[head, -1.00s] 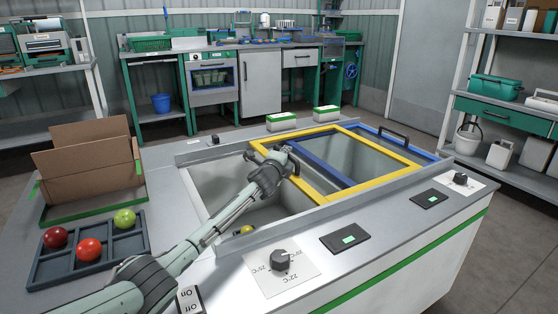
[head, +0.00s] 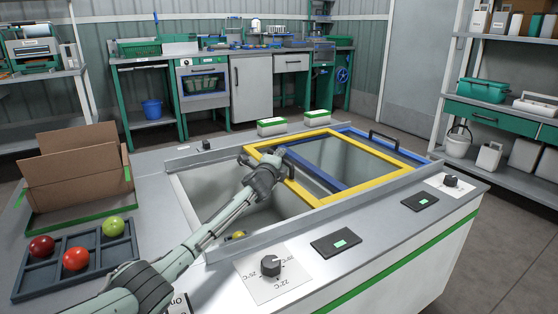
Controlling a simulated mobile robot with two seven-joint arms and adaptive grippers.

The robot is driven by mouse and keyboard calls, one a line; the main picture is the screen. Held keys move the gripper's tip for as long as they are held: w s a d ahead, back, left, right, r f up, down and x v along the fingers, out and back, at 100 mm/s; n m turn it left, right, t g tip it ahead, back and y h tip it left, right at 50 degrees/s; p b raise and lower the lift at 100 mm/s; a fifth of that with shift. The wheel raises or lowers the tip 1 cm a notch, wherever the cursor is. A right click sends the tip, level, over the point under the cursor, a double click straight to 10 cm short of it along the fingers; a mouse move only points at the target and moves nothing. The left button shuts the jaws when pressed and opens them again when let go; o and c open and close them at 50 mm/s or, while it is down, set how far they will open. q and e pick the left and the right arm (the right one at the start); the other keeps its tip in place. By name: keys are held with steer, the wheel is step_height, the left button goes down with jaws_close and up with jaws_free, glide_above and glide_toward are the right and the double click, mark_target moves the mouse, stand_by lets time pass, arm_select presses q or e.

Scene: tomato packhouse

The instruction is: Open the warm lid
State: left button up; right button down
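The yellow-framed glass lid (head: 377,190) lies toward the right of the chest (head: 190,160) and overlaps the blue-framed glass lid (head: 412,157). No label shows which lid is the warm one. The left part of the chest is uncovered, with a small yellow fruit (head: 238,235) low inside. My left gripper (head: 268,166) is at the left bar of the yellow lid, close to its dark handle. Its fingers are partly hidden by its own body, so I cannot tell whether they grip the handle. My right gripper is out of view.
A dial (head: 270,265) with temperature marks and a dark panel (head: 336,242) are on the front ledge. A divided tray (head: 30,285) with red and green tomatoes and an open cardboard box (head: 75,172) are at left. Two white-green boxes (head: 271,127) stand behind the chest.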

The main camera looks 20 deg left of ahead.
arm_select(q)
steer(key=s+r, duration=0.1)
steer(key=s, duration=0.6)
steer(key=shift+s+d, duration=0.2)
steer(key=shift+d, duration=0.05)
stand_by(0.3)
